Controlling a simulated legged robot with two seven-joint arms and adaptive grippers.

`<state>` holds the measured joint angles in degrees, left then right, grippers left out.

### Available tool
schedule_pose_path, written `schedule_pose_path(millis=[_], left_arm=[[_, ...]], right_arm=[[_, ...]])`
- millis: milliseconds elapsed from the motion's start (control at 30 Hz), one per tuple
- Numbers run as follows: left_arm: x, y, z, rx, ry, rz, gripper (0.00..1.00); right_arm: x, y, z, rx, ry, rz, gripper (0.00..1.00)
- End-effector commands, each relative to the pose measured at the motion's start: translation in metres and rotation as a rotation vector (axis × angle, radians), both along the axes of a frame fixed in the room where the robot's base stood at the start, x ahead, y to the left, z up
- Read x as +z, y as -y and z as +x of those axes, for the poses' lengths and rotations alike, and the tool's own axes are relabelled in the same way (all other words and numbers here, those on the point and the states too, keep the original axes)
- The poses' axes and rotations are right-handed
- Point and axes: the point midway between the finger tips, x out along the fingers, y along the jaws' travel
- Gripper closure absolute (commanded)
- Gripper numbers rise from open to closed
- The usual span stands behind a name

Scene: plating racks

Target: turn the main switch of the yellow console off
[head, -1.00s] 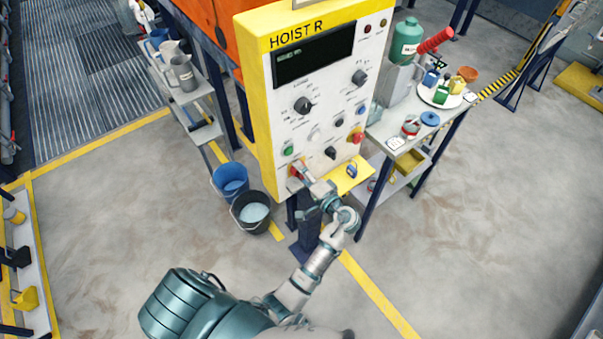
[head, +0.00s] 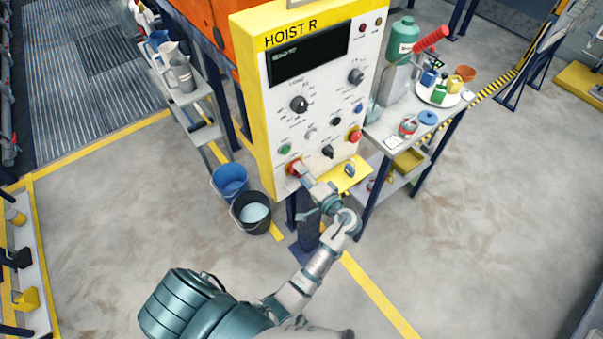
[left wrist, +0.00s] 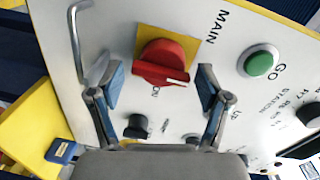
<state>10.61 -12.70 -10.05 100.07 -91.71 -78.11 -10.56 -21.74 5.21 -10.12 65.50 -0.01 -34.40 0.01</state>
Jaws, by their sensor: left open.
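The yellow-edged console (head: 250,110) marked HOIST R stands ahead with a white front panel. Its main switch (head: 293,167), a red rotary knob on a yellow plate, sits at the panel's lower left in the head view. In the left wrist view the red main switch (left wrist: 163,60) shows a white mark at the right end of its handle; an ON label is partly hidden below it. My left gripper (head: 305,182) is open in front of the switch. Its fingers (left wrist: 161,88) are spread to either side, with no clear contact. My right gripper is not in view.
A green GO button (left wrist: 259,64) and a black knob (left wrist: 137,126) are near the switch. A red button (head: 354,136) is at the panel's right. A yellow shelf (head: 346,178) juts out below. Blue (head: 230,181) and black (head: 251,212) buckets stand left.

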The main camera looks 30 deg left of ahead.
Motion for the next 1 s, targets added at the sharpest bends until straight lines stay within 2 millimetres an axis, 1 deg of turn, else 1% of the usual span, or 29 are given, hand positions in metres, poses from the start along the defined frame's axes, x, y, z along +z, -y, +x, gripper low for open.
schedule_pose_path(millis=[200,300,400,533,1000], left_arm=[[0.002,0.037,-0.015,-0.002,-0.002,-0.004,0.23],[0.002,0.051,-0.02,-0.001,-0.003,-0.003,0.23],[0.003,0.06,-0.024,-0.001,-0.003,-0.003,0.23],[0.004,0.064,-0.026,0.0,-0.003,-0.001,0.23],[0.003,0.064,-0.026,-0.001,-0.003,-0.002,0.23]], right_arm=[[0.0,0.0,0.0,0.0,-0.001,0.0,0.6],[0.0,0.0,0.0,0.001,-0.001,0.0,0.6],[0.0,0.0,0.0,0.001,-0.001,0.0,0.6],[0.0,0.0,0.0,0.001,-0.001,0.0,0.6],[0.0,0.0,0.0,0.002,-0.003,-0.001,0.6]])
